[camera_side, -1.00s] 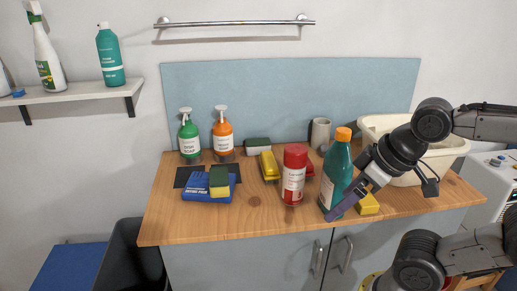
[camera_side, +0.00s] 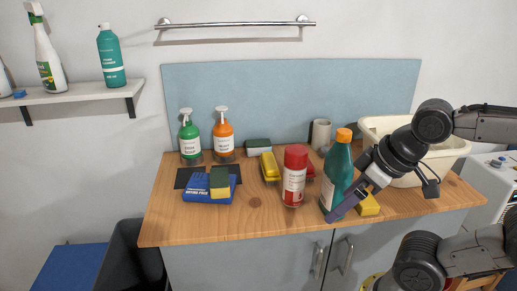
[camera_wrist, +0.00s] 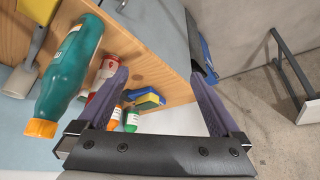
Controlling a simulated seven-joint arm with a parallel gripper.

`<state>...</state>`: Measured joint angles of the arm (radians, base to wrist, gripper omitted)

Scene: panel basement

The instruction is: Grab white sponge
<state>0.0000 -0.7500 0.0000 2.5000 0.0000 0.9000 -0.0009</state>
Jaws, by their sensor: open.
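A sponge with a dark green top and a pale, whitish side (camera_side: 258,147) lies at the back of the wooden counter, against the blue-grey panel, in the side view. It is the only whitish sponge I see, and I cannot make it out in the wrist view. My gripper (camera_side: 343,206) is at the counter's front right, in front of the teal bottle, well to the right of and nearer than that sponge. In the wrist view my gripper (camera_wrist: 160,76) has its two fingers wide apart with nothing between them.
A teal bottle with orange cap (camera_side: 339,172) stands beside my gripper. A yellow-green sponge (camera_side: 219,182) lies on a blue pack (camera_side: 195,189). A cream basin (camera_side: 447,150) is at right.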

